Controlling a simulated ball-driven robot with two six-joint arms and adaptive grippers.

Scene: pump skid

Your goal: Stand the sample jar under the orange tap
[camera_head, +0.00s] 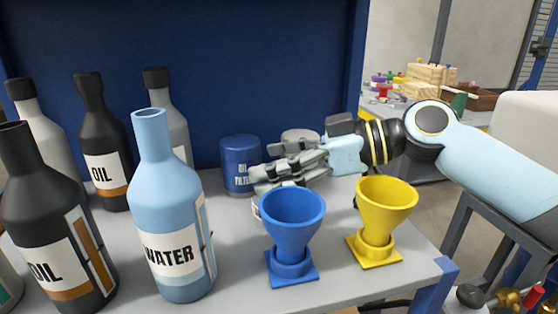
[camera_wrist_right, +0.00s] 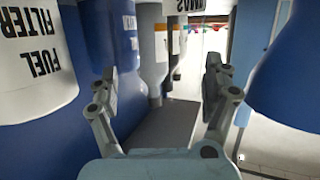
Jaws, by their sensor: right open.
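I cannot make out the sample jar or the orange tap in either view. My right gripper (camera_head: 268,176) reaches in from the right, low over the grey shelf top, behind the blue funnel (camera_head: 293,208). In the wrist view the right gripper (camera_wrist_right: 162,85) has its fingers spread, with nothing held between them. A small whitish thing below the fingers in the head view is mostly hidden by the blue funnel, and I cannot tell what it is. My left gripper is not in view.
A blue oil filter can (camera_head: 239,163) stands beside the fingers, and a yellow funnel (camera_head: 382,215) below the wrist. A light blue water bottle (camera_head: 170,230) and several dark and grey bottles crowd the left. A white fuel filter (camera_wrist_right: 32,60) is close in the wrist view.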

